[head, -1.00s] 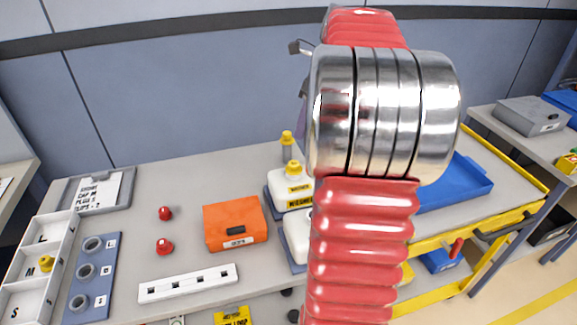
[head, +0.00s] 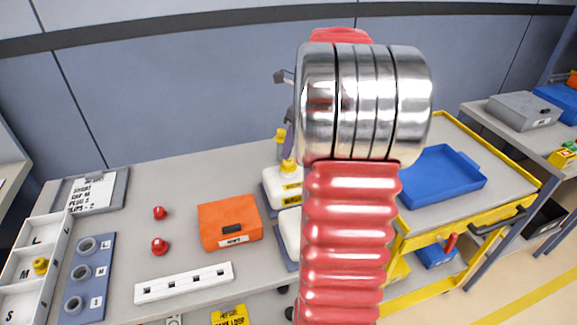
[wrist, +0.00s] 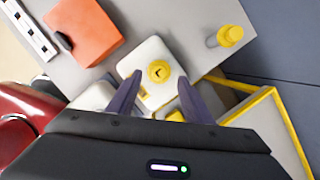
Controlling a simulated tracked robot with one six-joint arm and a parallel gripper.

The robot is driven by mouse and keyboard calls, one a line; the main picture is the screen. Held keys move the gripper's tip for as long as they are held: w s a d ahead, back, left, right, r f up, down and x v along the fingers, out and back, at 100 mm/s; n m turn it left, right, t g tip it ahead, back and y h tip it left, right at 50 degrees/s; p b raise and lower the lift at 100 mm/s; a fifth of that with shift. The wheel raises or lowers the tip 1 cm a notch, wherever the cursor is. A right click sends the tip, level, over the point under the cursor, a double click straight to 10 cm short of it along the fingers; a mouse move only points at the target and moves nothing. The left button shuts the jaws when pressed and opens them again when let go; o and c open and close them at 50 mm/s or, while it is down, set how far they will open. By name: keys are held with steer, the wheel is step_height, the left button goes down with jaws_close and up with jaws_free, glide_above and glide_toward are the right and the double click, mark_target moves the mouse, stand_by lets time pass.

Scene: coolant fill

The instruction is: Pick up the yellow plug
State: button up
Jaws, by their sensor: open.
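A small yellow piece (head: 40,265) sits in the M compartment of the white sorting tray at the far left in the head view; I cannot tell if it is the plug. A white bottle (wrist: 160,52) with a yellow cap (wrist: 159,71) lies below my gripper in the wrist view. Beside it is a grey cylinder with a yellow top (wrist: 230,36), also in the head view (head: 280,137). My gripper (wrist: 158,82) is open and empty, its two dark fingers on either side of the yellow cap in the picture. My arm hides part of the bottles in the head view.
An orange box (head: 230,221) and a white slotted strip (head: 184,284) lie left of the bottles. Two red pieces (head: 160,246) and a blue-grey ring holder (head: 92,272) are farther left. A yellow cart with a blue tray (head: 470,185) stands right.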

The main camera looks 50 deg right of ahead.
mark_target(289, 160)
steer(key=shift+f, duration=0.25)
steer(key=shift+s+x, duration=0.2)
steer(key=shift+x, duration=2.35)
steer(key=shift+c, duration=0.4)
steer(key=c, duration=1.1)
